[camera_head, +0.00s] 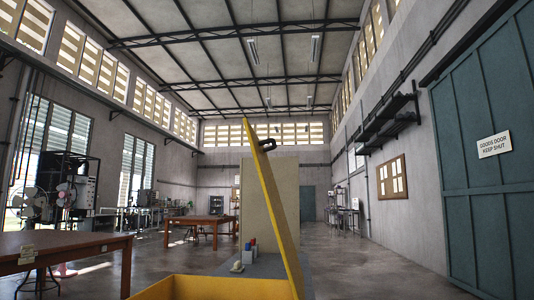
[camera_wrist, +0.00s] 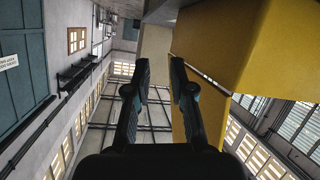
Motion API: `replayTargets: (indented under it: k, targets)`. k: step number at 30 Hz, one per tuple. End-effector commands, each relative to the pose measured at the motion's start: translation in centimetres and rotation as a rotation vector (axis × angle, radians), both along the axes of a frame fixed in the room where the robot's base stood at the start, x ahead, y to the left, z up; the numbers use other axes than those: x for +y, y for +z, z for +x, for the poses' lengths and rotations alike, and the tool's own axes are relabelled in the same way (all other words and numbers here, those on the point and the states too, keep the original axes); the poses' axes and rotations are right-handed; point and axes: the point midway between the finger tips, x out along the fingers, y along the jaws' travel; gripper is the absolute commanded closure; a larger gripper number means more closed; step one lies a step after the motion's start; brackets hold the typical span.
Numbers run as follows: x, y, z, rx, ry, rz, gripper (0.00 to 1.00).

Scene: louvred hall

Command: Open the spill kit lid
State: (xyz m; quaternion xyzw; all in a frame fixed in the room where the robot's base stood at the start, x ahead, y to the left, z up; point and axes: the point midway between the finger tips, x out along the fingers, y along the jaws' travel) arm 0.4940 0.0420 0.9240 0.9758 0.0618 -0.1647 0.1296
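The spill kit is a yellow box (camera_head: 215,288) at the bottom of the head view. Its yellow lid (camera_head: 272,205) stands raised and steeply tilted, seen nearly edge-on. A black handle (camera_head: 267,145) sticks out to the right near the lid's top. In the wrist view, large yellow panels (camera_wrist: 225,45) of the kit fill the upper right, close beside my gripper (camera_wrist: 160,72). My gripper's two black fingers are apart with nothing between them. I cannot tell whether a finger touches the yellow panel. My gripper does not clearly show in the head view.
A pale upright panel (camera_head: 270,190) stands behind the lid. A small whitish object (camera_head: 237,267) and small blue and red items (camera_head: 250,249) are by the kit. A brown table (camera_head: 60,250) stands left. Open floor (camera_head: 370,260) lies right, toward the teal goods door (camera_head: 490,150).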

Motion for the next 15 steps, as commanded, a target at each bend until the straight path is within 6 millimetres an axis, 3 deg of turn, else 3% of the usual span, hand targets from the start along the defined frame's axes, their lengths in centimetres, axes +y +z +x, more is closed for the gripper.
replayTargets:
  k: [1,3,6,9,12,15]
  targets:
    - [1.5,3.2,2.6,-0.122,0.039,-0.023,0.77]
    - [3.5,8.7,5.2,-0.305,0.086,-0.057,0.77]
    - [6.4,15.8,7.5,-0.552,0.139,-0.097,0.77]
    - [8.8,21.5,8.3,-0.762,0.172,-0.127,0.77]
    - [10.4,25.4,8.1,-0.92,0.19,-0.143,0.77]
    - [11.5,27.7,7.8,-1.021,0.198,-0.153,0.77]
